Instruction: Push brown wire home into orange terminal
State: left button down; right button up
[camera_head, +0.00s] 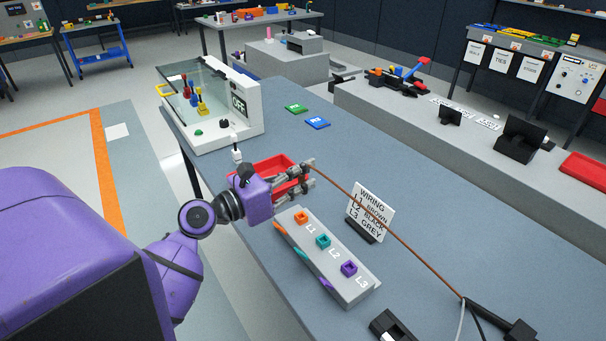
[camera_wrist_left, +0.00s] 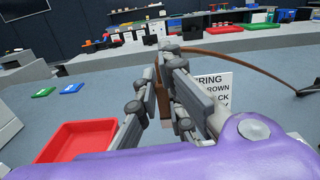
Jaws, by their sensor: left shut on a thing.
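The brown wire (camera_head: 400,235) runs from the lower right up to my left gripper (camera_head: 306,174), which is shut on its end. In the left wrist view the brown wire (camera_wrist_left: 235,60) arcs in from the right to the closed fingers (camera_wrist_left: 172,75). The orange terminal (camera_head: 302,217), marked L1, sits at the far end of a grey terminal block (camera_head: 348,292). My left gripper is above and beyond the orange terminal, with the wire apart from it. The fingers mostly hide the wire's tip. My right gripper is not in view.
Teal L2 (camera_head: 323,241) and purple L3 (camera_head: 349,268) terminals share the block. A wiring sign (camera_head: 371,210) stands right of it. A red tray (camera_head: 262,165) lies behind my gripper. A switch box marked OFF (camera_head: 240,105) stands at the back left. The table's middle is clear.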

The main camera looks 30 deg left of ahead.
aim_at(301, 195)
pick_arm(q)
jog(key=shift+s+a, duration=0.1)
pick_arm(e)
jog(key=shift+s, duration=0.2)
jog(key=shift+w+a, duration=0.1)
pick_arm(q)
jog(key=shift+r+p, duration=0.25)
jog(key=shift+p, duration=0.15)
jog(key=shift+f, duration=0.4)
notch_tip(301, 195, down, 4)
jog(key=shift+b, duration=0.95)
jog(key=shift+f, duration=0.55)
jog(key=shift+f+b, duration=0.2)
jog(key=shift+b, duration=0.2)
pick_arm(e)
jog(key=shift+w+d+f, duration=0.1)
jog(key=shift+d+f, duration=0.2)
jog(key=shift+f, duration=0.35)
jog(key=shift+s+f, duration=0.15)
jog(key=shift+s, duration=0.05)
